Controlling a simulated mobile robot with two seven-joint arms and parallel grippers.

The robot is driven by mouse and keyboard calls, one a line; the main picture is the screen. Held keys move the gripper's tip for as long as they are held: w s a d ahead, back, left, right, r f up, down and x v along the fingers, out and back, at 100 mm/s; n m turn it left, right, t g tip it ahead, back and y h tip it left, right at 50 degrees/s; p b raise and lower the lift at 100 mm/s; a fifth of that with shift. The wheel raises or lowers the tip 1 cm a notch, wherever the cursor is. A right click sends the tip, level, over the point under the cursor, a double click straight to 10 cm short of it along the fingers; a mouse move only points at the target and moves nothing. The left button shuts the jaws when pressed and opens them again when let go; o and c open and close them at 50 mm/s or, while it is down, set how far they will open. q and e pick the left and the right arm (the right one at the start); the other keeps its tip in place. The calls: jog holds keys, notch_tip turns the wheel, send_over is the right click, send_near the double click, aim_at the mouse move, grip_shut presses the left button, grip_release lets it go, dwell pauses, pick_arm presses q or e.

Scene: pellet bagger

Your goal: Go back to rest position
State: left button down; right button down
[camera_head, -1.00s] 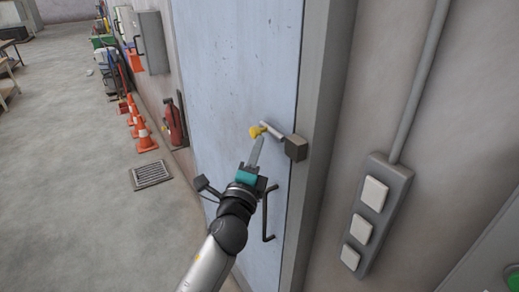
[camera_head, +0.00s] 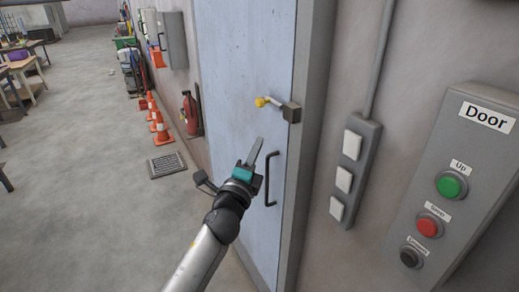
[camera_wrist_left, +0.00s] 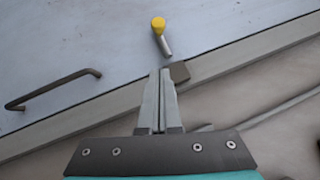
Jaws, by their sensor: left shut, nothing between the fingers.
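My left gripper (camera_head: 255,150) is shut and empty, in front of the pale blue door (camera_head: 232,60). Its closed fingers also show in the left wrist view (camera_wrist_left: 160,80). The lever is above and apart from the fingertips. It also shows in the left wrist view (camera_wrist_left: 158,25), beyond the fingers. A dark pull handle (camera_head: 270,178) is on the door, to the right of the gripper. My right gripper is not in view.
A door control box (camera_head: 462,160) with green, red and black buttons and a switch strip (camera_head: 352,165) are on the right wall. A fire extinguisher (camera_head: 191,114), orange cones (camera_head: 160,128) and a floor grate (camera_head: 167,165) lie to the left. Open floor (camera_head: 90,190) spreads left.

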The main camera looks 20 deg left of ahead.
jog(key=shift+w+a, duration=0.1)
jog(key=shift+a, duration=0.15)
pick_arm(q)
jog(key=shift+w, duration=0.1)
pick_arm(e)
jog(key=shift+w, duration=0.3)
